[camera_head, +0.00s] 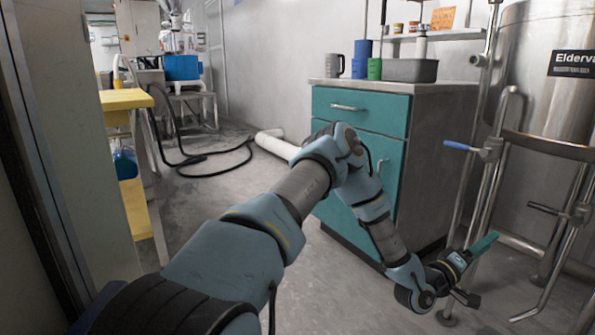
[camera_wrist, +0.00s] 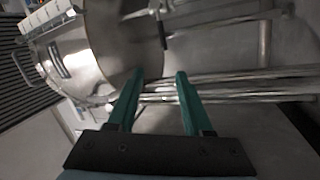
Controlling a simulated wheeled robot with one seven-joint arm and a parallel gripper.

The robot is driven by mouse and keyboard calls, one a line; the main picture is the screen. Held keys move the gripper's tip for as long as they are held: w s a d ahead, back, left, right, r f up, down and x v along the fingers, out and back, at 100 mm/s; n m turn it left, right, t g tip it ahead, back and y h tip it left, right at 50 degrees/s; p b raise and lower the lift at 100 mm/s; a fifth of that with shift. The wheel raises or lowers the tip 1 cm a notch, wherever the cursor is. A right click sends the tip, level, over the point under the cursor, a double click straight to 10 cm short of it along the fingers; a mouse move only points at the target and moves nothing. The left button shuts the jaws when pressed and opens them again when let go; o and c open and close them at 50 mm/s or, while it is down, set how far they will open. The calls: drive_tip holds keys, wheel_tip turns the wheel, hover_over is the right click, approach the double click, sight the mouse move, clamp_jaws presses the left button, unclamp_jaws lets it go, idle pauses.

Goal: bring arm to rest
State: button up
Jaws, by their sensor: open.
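My gripper (camera_head: 484,243) is at the lower right in the head view, at the end of my blue and grey arm. It points right, toward the metal pipework in front of the steel tank. In the wrist view my gripper (camera_wrist: 156,80) shows two green fingers held apart with nothing between them. My arm stretches from the lower left across the middle, bends near the teal cabinet, and drops down to the right. From the head view I cannot tell how far the fingers are from the pipes.
A teal cabinet (camera_head: 360,107) stands mid-view with a mug (camera_head: 334,65), blue and green containers and a grey tray (camera_head: 409,70) on top. A steel tank (camera_head: 545,80) with pipes and a blue-handled valve (camera_head: 461,146) is right. A yellow-topped stand (camera_head: 126,99) is left. Open floor lies between.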

drive_tip(key=w+a+m+g+y+p, duration=0.1)
drive_tip(key=w+a+m+y, duration=0.1)
drive_tip(key=w+a+y, duration=0.3)
drive_tip(key=w+a+m+g+y+p, duration=0.1)
drive_tip(key=w+a+m+y, duration=0.2)
drive_tip(key=a, duration=0.4)
drive_tip(key=a+r+y+p, duration=0.15)
drive_tip(key=a+y, duration=0.25)
drive_tip(key=a, duration=0.7)
drive_tip(key=a+r+y, duration=0.3)
drive_tip(key=a+y, duration=0.1)
drive_tip(key=a, duration=0.7)
drive_tip(key=s+a+r+n+g+y, duration=0.2)
drive_tip(key=s+a+r, duration=0.1)
drive_tip(key=s+a, duration=0.5)
drive_tip(key=s+a+r+n+g+y, duration=0.15)
drive_tip(key=s+a+r, duration=0.25)
drive_tip(key=s+a, duration=0.45)
drive_tip(key=w+p+v, duration=0.2)
drive_tip(key=p+v, duration=1)
drive_tip(key=p, duration=0.1)
drive_tip(key=w+a+r+p+v, duration=0.1)
drive_tip(key=w+p+v, duration=0.2)
drive_tip(key=p+v, duration=0.9)
drive_tip(key=w+p+v, duration=0.3)
drive_tip(key=p+v, duration=1)
drive_tip(key=p, duration=0.1)
drive_tip(key=shift+w+a+r+g, duration=0.2)
drive_tip(key=shift+w+r+g, duration=0.15)
drive_tip(key=shift+w+g, duration=0.1)
